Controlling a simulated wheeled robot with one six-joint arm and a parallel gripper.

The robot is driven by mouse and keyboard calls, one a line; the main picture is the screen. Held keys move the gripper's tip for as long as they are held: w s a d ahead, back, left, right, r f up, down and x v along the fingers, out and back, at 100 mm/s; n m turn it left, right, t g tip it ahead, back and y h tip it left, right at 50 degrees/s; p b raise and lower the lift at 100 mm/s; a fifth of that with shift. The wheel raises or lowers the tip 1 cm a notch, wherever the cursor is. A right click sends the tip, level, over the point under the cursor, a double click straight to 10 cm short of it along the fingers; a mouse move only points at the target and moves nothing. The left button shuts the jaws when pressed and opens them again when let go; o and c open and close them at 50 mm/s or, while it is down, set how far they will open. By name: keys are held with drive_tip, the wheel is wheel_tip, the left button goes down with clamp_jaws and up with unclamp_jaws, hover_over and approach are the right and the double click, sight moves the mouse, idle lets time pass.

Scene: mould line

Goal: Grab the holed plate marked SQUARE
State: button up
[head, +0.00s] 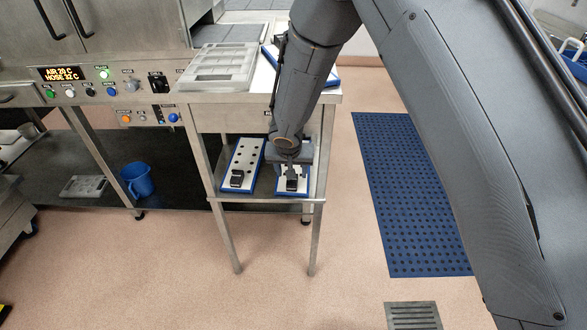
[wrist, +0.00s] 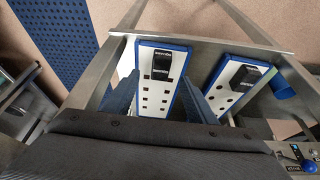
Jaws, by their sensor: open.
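My gripper (head: 290,163) reaches down to the low shelf of the steel stand. A white plate with a blue edge, square-looking dark holes and a black block at one end (wrist: 153,104) lies there, and its near end shows in the head view (head: 282,187). In the wrist view my open fingers (wrist: 160,93) stand on either side of this plate, with nothing clamped between them. The lettering on its black block is too small to read surely. A similar plate (head: 243,160) with round-looking holes lies beside it, at the right in the wrist view (wrist: 222,88).
The shelf (head: 262,199) has a raised metal rim and posts close around the plates. A grey compartment tray (head: 218,68) and another blue-edged board (head: 332,80) lie on the stand's top. A blue mug (head: 136,180) stands left; a blue mat (head: 410,190) covers floor to the right.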

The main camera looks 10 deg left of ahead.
sight(292, 181)
drive_tip(key=shift+p+x, duration=1.3)
drive_tip(key=shift+x, duration=2.25)
drive_tip(key=shift+a, duration=0.1)
drive_tip(key=shift+r, duration=0.1)
clamp_jaws()
drive_tip(key=shift+r, duration=0.1)
